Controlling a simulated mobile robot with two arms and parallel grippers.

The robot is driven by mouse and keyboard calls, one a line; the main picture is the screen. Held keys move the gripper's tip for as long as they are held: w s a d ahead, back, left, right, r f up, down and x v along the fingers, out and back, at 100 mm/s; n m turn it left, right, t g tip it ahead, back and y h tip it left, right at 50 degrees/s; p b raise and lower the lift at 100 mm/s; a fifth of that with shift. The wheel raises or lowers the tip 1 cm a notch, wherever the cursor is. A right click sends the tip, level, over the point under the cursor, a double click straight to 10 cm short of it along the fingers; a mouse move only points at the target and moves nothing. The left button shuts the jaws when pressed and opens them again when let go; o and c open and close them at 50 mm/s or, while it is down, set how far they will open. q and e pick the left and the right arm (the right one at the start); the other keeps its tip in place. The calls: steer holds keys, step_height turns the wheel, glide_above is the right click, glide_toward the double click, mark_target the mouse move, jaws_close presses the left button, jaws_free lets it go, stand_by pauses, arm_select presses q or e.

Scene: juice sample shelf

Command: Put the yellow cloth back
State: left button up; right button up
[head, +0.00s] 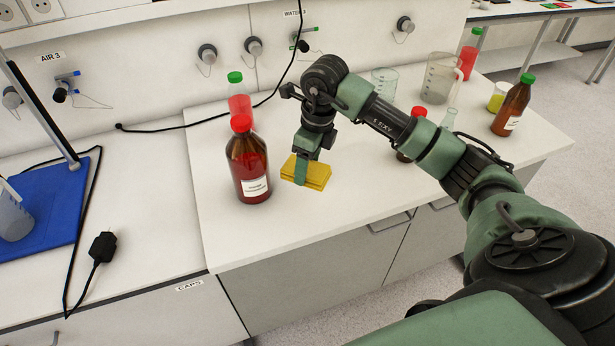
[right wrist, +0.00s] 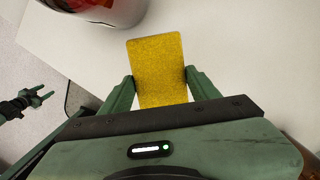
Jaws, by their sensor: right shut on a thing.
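The yellow cloth (head: 316,176) is a folded, flat rectangular block at the white counter's front part, just right of the large brown bottle with a red cap (head: 248,165). My right gripper (head: 302,171) points down and is shut on the cloth. In the right wrist view the cloth (right wrist: 157,68) sits between the two green fingers (right wrist: 160,88) and sticks out past them. I cannot tell whether its underside touches the counter. My left gripper (right wrist: 36,97) shows small at the left of the right wrist view, its fingers apart and empty. It is outside the head view.
A bottle of red liquid with a green cap (head: 238,98) stands behind the brown bottle. Beakers (head: 440,78), a small red-capped bottle (head: 418,113) and a green-capped brown bottle (head: 512,108) stand to the right. The counter front before the cloth is clear.

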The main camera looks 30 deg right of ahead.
mark_target(307, 179)
steer(key=shift+f, duration=0.85)
step_height(307, 179, down, 3)
steer(key=shift+f+p, duration=0.2)
steer(key=shift+p, duration=0.4)
arm_select(q)
steer(key=shift+a+r, duration=0.2)
steer(key=shift+r, duration=0.5)
arm_select(e)
steer(key=shift+f, duration=0.4)
steer(key=shift+f, duration=0.15)
steer(key=o, duration=1.3)
arm_select(q)
steer(key=shift+f, duration=0.15)
